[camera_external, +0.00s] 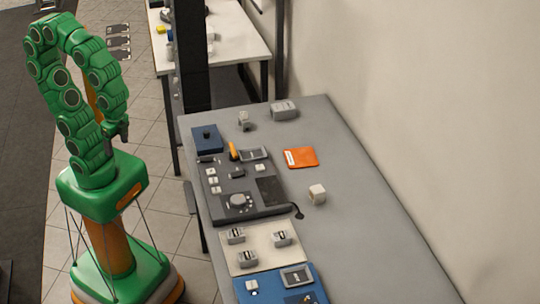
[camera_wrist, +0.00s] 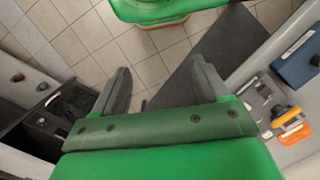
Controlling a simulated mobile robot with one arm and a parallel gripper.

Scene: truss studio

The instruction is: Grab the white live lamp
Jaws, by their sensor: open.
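I cannot tell for certain which thing is the white live lamp. A small white cube-like block (camera_external: 317,194) stands alone on the grey table, right of the control console (camera_external: 262,212). A smaller whitish thing (camera_external: 243,119) stands near the table's far end. My gripper (camera_external: 122,134) is left of the table, apart from everything on it, with the arm folded above my base. In the wrist view my gripper (camera_wrist: 160,64) is open and empty, its two dark fingers apart over the tiled floor. Neither white thing can be made out clearly there.
The grey table (camera_external: 385,240) runs along the wall. It bears a grey box (camera_external: 284,109), an orange packet (camera_external: 301,157), a blue box (camera_external: 207,138), a cream panel (camera_external: 264,262) and a blue panel (camera_external: 270,291). A dark post (camera_external: 190,60) rises behind. The table's right side is clear.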

